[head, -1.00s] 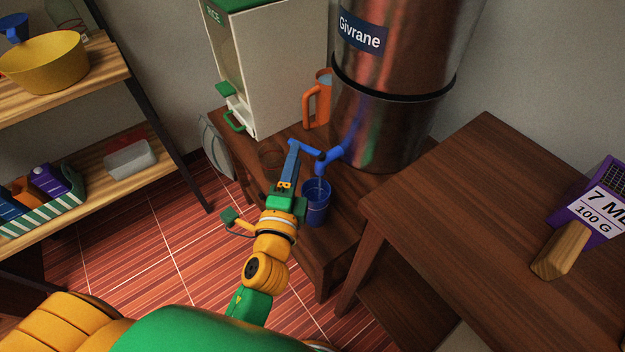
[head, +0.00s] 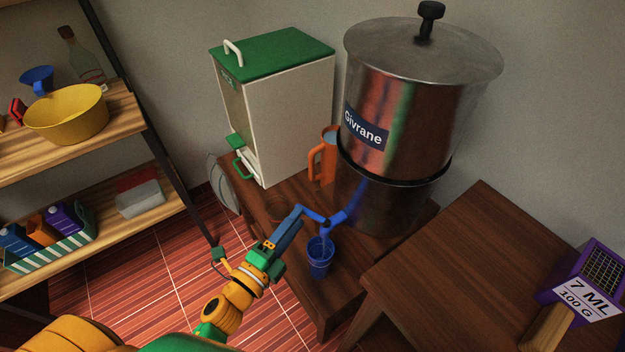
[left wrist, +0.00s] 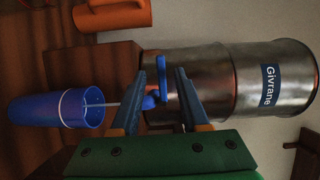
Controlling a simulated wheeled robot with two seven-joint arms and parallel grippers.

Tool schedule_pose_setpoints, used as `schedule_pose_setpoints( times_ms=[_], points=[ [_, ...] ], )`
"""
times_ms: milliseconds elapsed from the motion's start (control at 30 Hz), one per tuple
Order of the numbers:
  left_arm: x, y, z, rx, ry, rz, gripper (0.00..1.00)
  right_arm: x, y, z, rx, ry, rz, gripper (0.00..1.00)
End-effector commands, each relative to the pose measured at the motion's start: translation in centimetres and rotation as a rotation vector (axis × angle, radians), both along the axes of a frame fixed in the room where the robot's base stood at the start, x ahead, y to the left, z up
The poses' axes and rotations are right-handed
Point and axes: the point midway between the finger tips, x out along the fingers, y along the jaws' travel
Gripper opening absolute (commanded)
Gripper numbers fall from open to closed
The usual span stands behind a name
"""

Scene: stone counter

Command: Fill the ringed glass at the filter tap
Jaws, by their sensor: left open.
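The blue glass (head: 320,262) stands upright on the low wooden stand under the tap. In the left wrist view the glass (left wrist: 35,108) shows a pale ring around it. The blue tap (head: 345,212) comes out of the steel "Givrane" filter (head: 395,185). A thin pale stream runs from the tap (left wrist: 150,102) into the glass in the left wrist view. The water level is not clear. My left gripper (head: 299,212) is open at the tap's blue lever (left wrist: 162,62), with its fingertips on either side of it; contact cannot be told. My right gripper is not in view.
An orange jug (head: 328,158) and a white rice dispenser (head: 290,120) stand behind. A wooden table (head: 460,260) is at right, shelves (head: 120,215) at left.

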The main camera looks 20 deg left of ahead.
Motion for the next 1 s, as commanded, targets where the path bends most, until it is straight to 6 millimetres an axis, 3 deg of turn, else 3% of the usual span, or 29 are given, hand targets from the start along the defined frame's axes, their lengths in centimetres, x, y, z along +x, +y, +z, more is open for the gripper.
schedule_pose_setpoints(
  times_ms=[367, 667, 833, 1000],
  points=[
    [6.0, -1.7, 0.2, 0.004, -0.007, -0.004, 0.45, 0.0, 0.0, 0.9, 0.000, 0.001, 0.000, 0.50],
    [6.7, -1.9, 0.1, 0.005, -0.005, -0.004, 0.45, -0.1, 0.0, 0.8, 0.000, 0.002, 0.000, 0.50],
    [6.7, -1.9, 0.1, 0.005, -0.005, -0.004, 0.02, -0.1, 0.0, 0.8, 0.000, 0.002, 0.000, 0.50],
    [6.7, -1.9, 0.1, 0.005, -0.005, -0.004, 0.00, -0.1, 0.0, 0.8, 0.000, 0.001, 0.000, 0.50]
  ],
)
